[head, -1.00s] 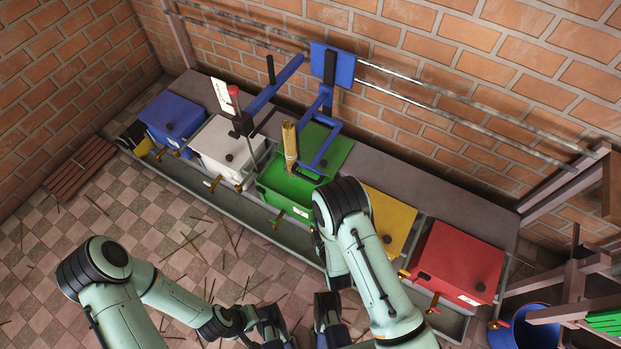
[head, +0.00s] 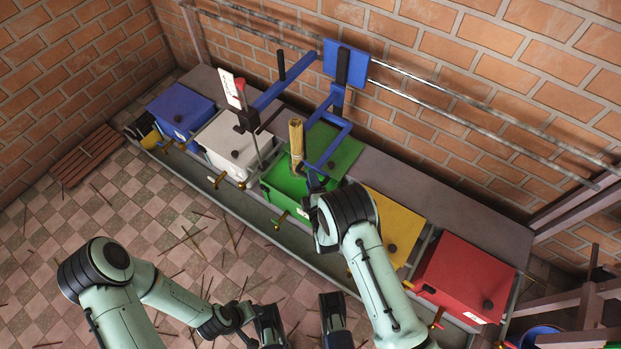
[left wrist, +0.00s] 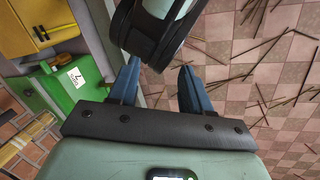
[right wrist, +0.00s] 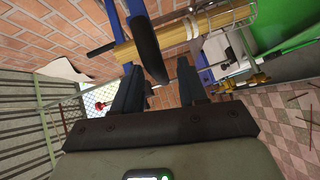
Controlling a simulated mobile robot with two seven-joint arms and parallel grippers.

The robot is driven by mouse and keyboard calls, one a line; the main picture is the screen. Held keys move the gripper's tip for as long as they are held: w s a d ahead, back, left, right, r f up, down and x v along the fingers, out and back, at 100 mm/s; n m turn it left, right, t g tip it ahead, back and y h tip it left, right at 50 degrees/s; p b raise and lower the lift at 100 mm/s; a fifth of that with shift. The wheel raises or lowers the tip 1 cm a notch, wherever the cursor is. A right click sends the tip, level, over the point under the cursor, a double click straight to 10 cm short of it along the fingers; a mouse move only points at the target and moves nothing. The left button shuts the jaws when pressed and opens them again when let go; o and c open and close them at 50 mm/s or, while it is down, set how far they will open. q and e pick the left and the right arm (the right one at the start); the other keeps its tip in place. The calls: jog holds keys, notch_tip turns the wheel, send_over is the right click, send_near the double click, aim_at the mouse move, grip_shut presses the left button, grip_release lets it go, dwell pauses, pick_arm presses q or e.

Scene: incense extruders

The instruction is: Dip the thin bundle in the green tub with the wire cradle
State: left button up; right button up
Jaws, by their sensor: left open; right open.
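The thin tan bundle (head: 296,142) stands roughly upright over the green tub (head: 285,187), beside a blue bent bar (head: 335,128). In the right wrist view the bundle (right wrist: 190,32) runs across the top, with the thin wire cradle (right wrist: 222,20) around its right part. My right gripper (head: 314,187) is open near the lower end of the blue bar. A black grip (right wrist: 147,46) shows beyond and between its fingers. My left gripper (head: 302,322) is open and empty at the bottom, with my right arm just beyond its fingers (left wrist: 158,88). The bundle's lower end is hard to make out.
Blue (head: 178,110), white (head: 232,143), yellow (head: 390,220) and red (head: 463,275) tubs stand in the same row. Metal rails (head: 450,95) run along the brick wall. A label card (head: 231,89) stands over the white tub. Sticks litter the tiled floor (head: 130,225).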

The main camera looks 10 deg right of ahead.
jog(key=shift+w+f, duration=0.1)
jog(key=shift+w, duration=0.8)
pick_arm(q)
jog(key=shift+w+a+f, duration=0.2)
jog(key=shift+w+f, duration=0.05)
jog(key=shift+w, duration=0.1)
pick_arm(e)
jog(key=shift+c, duration=0.2)
